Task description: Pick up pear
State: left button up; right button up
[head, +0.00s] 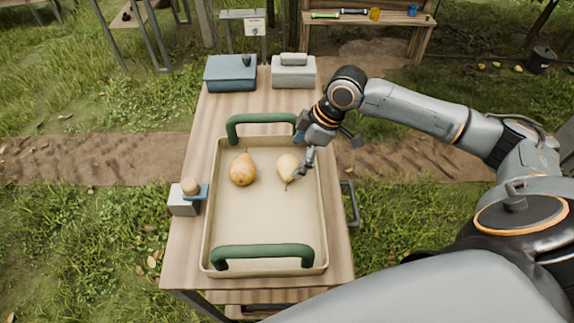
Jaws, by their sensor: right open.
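Two pears lie in a beige tray (265,225) with green handles on a wooden table. The orange-brown pear (243,170) lies left of centre in the tray's far half. The pale yellow pear (287,166) lies to its right, near the tray's right wall. My right gripper (302,165) reaches in from the right and is open. Its fingers are over the right side of the yellow pear and hide part of it. Whether they touch the pear I cannot tell. My left gripper does not show.
A blue box (230,75) and a grey box (293,73) stand at the table's far end. A small grey block with a round-topped item (186,199) sits at the left edge. The near half of the tray is bare. A shelf with tools (375,20) stands behind.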

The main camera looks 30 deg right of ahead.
aim_at(292, 163)
jog(key=x, duration=0.1)
jog(key=p+x, duration=0.1)
jog(key=x, duration=0.1)
jog(key=shift+s+a+r, duration=0.1)
jog(key=shift+s+a, duration=0.05)
jog(key=shift+a, duration=0.05)
jog(key=shift+x, duration=1.05)
jog(key=c, duration=0.6)
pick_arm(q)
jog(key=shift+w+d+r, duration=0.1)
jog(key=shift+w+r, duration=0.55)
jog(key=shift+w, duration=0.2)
pick_arm(e)
jog(key=c, duration=0.7)
